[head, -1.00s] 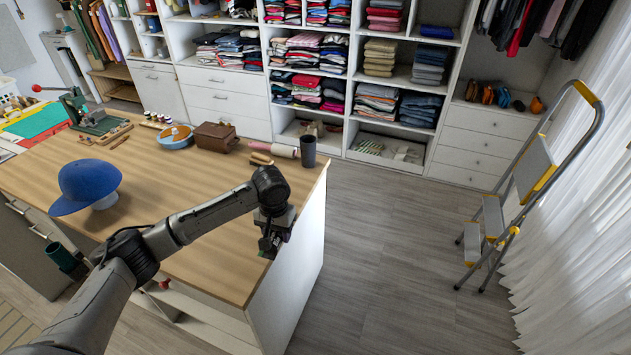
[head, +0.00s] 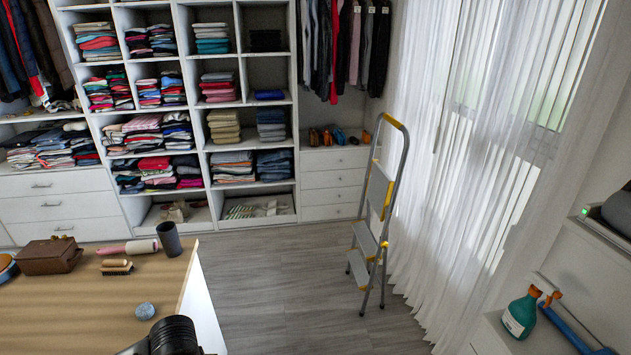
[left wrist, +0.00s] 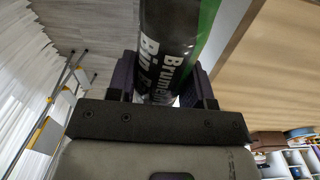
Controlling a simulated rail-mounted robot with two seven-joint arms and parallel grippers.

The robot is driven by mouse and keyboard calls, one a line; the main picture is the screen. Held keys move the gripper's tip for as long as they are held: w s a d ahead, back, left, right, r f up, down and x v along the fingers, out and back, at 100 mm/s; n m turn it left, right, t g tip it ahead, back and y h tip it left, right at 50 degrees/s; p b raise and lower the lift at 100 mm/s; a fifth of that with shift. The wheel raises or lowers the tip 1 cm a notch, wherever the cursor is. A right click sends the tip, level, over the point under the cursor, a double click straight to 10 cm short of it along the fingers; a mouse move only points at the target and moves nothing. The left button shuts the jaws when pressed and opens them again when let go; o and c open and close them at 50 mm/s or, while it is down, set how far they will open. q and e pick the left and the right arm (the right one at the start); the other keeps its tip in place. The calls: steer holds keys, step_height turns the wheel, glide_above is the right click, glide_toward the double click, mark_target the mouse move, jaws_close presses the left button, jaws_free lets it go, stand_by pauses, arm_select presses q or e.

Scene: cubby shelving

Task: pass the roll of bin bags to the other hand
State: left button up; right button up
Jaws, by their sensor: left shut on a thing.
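The roll of bin bags (left wrist: 172,45) shows in the left wrist view as a dark cylinder with a green band and white lettering. My left gripper (left wrist: 165,82) is shut on it, with one finger on each side. The roll runs up out of the top of that view, so its far end is hidden. In the head view only a dark part of my left arm shows at the bottom edge; its gripper and the roll are out of that picture. My right gripper is in neither view.
The wooden worktop (head: 95,310) holds a brown box (head: 50,256), a lint roller (head: 128,247), brushes (head: 116,267), a dark cup (head: 169,239) and a small blue-grey ball (head: 145,311). A stepladder (head: 378,215) stands right of clear floor. A green bottle (head: 521,313) stands at lower right.

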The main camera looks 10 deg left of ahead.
arm_select(q)
steer(key=w+d+r+m, duration=0.35)
steer(key=d+r, duration=0.45)
steer(key=r, duration=0.5)
steer(key=s+r+p, duration=0.4)
steer(key=r+p, duration=0.9)
steer(key=p, duration=0.2)
steer(key=s+r+p, duration=0.4)
steer(key=r+p, duration=0.9)
steer(key=p, duration=0.2)
steer(key=shift+r, duration=0.4)
steer(key=shift+n, duration=0.25)
steer(key=shift+d, duration=0.1)
